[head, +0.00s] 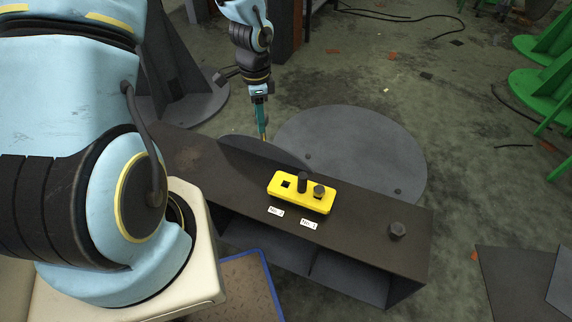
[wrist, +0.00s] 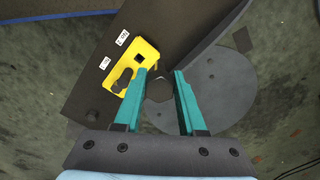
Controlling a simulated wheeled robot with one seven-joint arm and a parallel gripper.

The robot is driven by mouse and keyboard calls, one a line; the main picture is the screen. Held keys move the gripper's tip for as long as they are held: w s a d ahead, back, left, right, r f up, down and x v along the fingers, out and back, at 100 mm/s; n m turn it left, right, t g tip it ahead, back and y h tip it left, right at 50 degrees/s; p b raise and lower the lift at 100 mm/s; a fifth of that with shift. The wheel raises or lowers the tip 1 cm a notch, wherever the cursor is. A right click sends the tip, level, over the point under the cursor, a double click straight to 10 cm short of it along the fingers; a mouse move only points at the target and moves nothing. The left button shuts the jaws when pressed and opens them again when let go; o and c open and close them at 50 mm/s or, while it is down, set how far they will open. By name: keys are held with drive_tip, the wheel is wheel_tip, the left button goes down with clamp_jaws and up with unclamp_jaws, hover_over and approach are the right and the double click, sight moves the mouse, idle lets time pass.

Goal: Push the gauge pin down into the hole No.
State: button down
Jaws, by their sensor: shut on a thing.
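A yellow block (head: 273,193) lies on the dark bench. The block (wrist: 150,49) also shows in the wrist view, left of my fingers. My gripper (head: 263,137) is above and behind the block, apart from it, pointing down. In the wrist view its teal fingers (wrist: 164,76) are shut on a dark hexagonal piece (wrist: 158,90); I cannot tell if this is the gauge pin.
White labels, No. 2 (head: 276,212) and No. 1 (head: 309,224), lie in front of the block. A dark hexagonal piece (head: 398,230) stands at the bench's (head: 365,235) right end. A raised wall (head: 250,156) runs along the back left edge. The bench top around the block is mostly clear.

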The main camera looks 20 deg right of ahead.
drive_tip(key=s+d+f+m+b, duration=0.3)
drive_tip(key=s+d+f+m, duration=0.1)
drive_tip(key=s+d+f, duration=0.1)
drive_tip(key=shift+s+f, duration=0.55)
drive_tip(key=shift+f, duration=0.35)
drive_tip(key=shift+a, duration=0.15)
drive_tip(key=shift+w+a+f+b, duration=0.1)
drive_tip(key=shift+f+b, duration=1.95)
drive_tip(key=shift+f, duration=0.9)
drive_tip(key=shift+f+b, duration=2.3)
drive_tip(key=shift+f, duration=1.45)
drive_tip(key=shift+c, duration=2)
unclamp_jaws()
